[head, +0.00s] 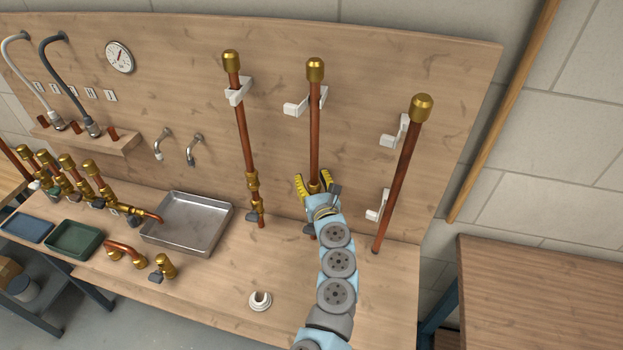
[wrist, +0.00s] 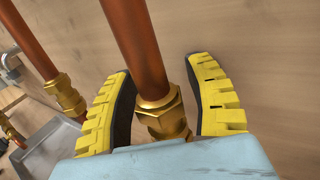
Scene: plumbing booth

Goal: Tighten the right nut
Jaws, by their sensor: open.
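A brass hex nut (wrist: 160,112) sits on the middle copper pipe (head: 314,135), which stands upright against the wooden panel. My gripper (head: 315,183) is open at this nut, with one yellow finger on each side of it. In the wrist view, my gripper (wrist: 165,90) shows gaps between both fingers and the nut. The lower fitting is partly hidden by my wrist. The left copper pipe (head: 243,135) carries brass nuts (head: 252,182) low down, with a valve below; its fitting also shows in the wrist view (wrist: 65,93).
The right copper pipe (head: 402,170) stands close to the right of my arm, with white brackets (head: 392,133) beside it. A metal tray (head: 190,222), a brass valve (head: 163,267) and a white ring (head: 260,301) are on the bench. The bench front is mostly clear.

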